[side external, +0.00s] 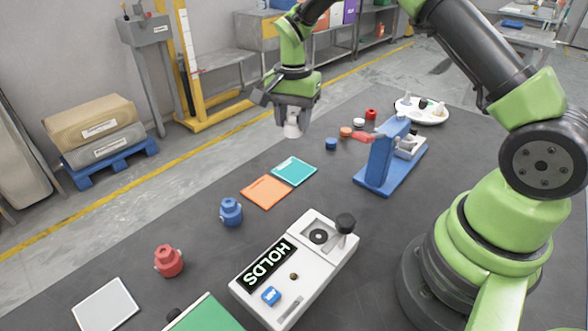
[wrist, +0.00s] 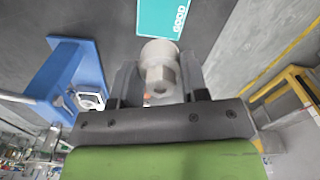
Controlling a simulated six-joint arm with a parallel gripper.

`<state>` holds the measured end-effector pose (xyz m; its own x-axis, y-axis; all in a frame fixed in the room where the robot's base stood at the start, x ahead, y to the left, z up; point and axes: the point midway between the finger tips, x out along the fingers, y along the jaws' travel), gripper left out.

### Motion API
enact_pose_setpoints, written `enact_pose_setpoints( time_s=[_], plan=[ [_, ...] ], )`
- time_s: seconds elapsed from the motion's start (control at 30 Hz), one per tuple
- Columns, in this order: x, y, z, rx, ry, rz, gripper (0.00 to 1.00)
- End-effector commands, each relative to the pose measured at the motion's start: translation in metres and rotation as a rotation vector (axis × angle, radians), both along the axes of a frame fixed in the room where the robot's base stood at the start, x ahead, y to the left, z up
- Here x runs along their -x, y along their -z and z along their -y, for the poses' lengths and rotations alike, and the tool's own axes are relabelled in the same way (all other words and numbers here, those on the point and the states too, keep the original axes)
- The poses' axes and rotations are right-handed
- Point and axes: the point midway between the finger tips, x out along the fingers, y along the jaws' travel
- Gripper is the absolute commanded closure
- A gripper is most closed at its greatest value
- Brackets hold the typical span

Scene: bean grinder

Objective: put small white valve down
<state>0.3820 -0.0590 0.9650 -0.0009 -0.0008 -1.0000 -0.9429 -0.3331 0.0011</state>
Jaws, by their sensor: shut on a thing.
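My gripper (side external: 291,121) holds the small white valve (side external: 292,130) in the air above the dark table. In the wrist view the valve (wrist: 160,70) sits between the two fingers of my gripper (wrist: 158,85), its hexagonal end facing the camera. A teal card (side external: 294,170) lies on the table below and near it. In the wrist view this card (wrist: 163,15) reads "GOOD". An orange card (side external: 266,191) lies beside it.
A blue stand (side external: 380,165) is right of my gripper. A white device reading "HOLDS" (side external: 300,262), a blue valve (side external: 231,211) and a red valve (side external: 168,260) are nearer the camera. Small coloured caps (side external: 346,132) and a white round tray (side external: 440,116) lie farther back.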

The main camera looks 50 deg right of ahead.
Motion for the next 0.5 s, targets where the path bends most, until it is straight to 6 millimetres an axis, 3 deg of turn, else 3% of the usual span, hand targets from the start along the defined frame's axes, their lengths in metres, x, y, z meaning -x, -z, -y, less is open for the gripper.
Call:
enact_pose_setpoints(
  time_s=[0.3, 0.5],
  plan=[
    [-0.002, 0.051, 0.005, -0.002, 0.033, -0.003, 0.88],
    [-0.002, 0.073, 0.005, -0.001, 0.031, -0.003, 0.88]
  ],
)
